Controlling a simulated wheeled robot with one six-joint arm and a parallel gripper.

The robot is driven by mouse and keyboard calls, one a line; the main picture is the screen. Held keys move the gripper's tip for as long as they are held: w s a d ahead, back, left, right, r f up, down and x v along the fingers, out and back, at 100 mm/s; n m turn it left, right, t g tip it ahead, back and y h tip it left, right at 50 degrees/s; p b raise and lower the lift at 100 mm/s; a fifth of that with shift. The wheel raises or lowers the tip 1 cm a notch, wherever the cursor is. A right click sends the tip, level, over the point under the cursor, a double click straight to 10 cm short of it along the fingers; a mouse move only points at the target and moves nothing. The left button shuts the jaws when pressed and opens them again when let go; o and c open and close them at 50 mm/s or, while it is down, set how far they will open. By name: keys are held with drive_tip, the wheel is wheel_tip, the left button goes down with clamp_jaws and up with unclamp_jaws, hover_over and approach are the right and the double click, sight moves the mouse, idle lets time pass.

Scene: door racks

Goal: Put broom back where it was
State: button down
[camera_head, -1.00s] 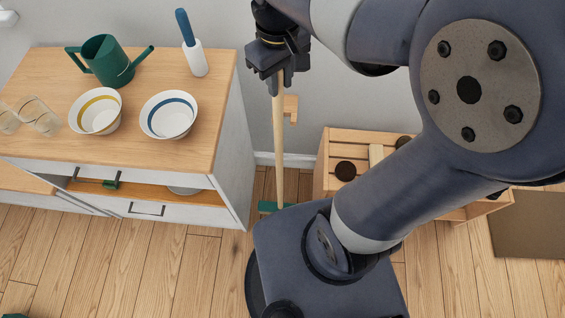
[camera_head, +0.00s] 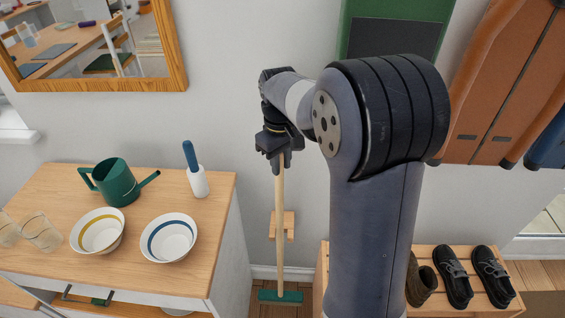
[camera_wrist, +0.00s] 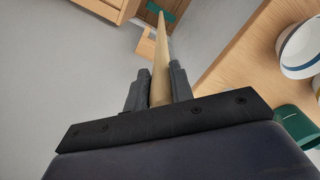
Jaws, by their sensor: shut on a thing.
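The broom (camera_head: 280,225) has a pale wooden handle and a green head (camera_head: 281,296). It hangs nearly upright in the gap between the cabinet and the shoe bench, its head low near the floor. My gripper (camera_head: 280,160) is shut on the top of the handle. In the wrist view the handle (camera_wrist: 161,65) runs away from between my two fingers (camera_wrist: 160,88), with the green head at the far end. A wooden wall holder (camera_head: 289,226) shows just right of and behind the handle. I cannot tell whether the handle touches it.
The cabinet (camera_head: 212,235) on the left carries a green watering can (camera_head: 115,184), two bowls, glasses and a blue-handled brush (camera_head: 197,172). The shoe bench (camera_head: 508,306) holds several shoes at right. A mirror (camera_head: 95,86) and hanging coats (camera_head: 510,80) are on the wall.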

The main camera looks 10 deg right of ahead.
drive_tip(key=w+d+p, duration=0.1)
drive_tip(key=w+d, duration=0.1)
drive_tip(key=w, duration=0.3)
wheel_tip(320, 180, down, 7)
drive_tip(key=p, duration=0.2)
drive_tip(key=shift+w+a, duration=0.15)
idle(0.4)
drive_tip(key=shift+f, duration=0.2)
drive_tip(key=c, duration=1.2)
unclamp_jaws()
drive_tip(key=shift+c, duration=0.2)
wheel_tip(320, 180, up, 12)
drive_tip(key=b, duration=0.1)
drive_tip(key=shift+r, duration=0.25)
